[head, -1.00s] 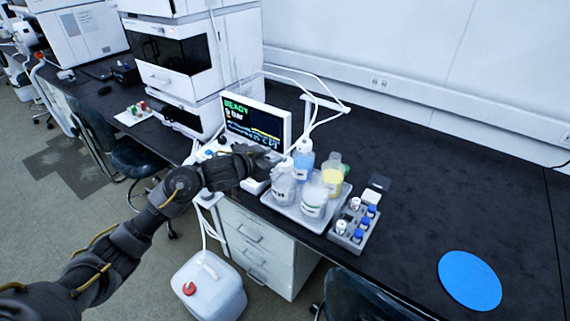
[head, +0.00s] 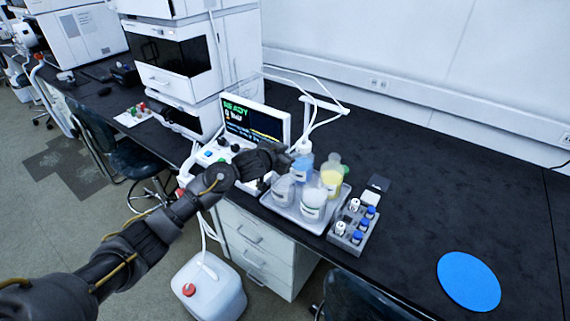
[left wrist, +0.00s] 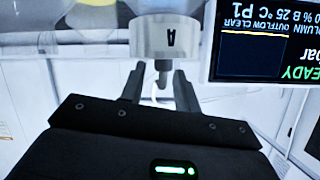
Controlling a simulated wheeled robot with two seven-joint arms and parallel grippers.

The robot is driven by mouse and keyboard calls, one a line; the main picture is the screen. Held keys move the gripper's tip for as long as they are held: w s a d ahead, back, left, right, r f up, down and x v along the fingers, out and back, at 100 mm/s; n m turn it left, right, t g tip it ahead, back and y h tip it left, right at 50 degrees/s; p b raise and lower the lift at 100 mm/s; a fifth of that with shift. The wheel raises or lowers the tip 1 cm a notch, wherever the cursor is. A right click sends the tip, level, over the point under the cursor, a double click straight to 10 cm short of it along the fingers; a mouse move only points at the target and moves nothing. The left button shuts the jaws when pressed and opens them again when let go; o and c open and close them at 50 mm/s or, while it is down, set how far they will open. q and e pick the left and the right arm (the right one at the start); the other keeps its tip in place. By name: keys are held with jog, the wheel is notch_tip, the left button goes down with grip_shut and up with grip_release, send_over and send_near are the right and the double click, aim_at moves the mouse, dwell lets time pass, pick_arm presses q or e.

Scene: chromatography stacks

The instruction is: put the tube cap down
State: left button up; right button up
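The tube cap (head: 303,148) is white and sits on top of the blue bottle (head: 302,168), with white tubing rising from it. In the left wrist view the cap (left wrist: 165,38) is marked "A", and a thin grey stem (left wrist: 165,77) sticks out of it. My left gripper (head: 284,153) is just left of the cap at about its height. In the left wrist view its two fingers (left wrist: 164,82) stand apart on either side of the stem, with clear gaps. The fingertips come close to the cap; contact cannot be told. My right gripper is out of view.
A grey tray (head: 310,228) holds the blue, yellow (head: 333,175) and clear bottles. A vial rack (head: 351,242) is right of it. The lit monitor (head: 254,120) stands behind my left gripper. A blue round mat (head: 469,281) lies at right, with bare bench around it.

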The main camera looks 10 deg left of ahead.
pick_arm(q)
grip_shut()
dwell(0.3)
jog(key=shift+r, duration=0.1)
jog(key=shift+r, duration=0.25)
notch_tip(320, 180, up, 2)
jog(key=shift+r+b, duration=0.1)
jog(key=shift+b, duration=0.35)
jog(key=s+a+r+p, duration=0.1)
jog(key=s+r+p, duration=0.4)
jog(key=s+r, duration=0.5)
jog(key=s, duration=0.4)
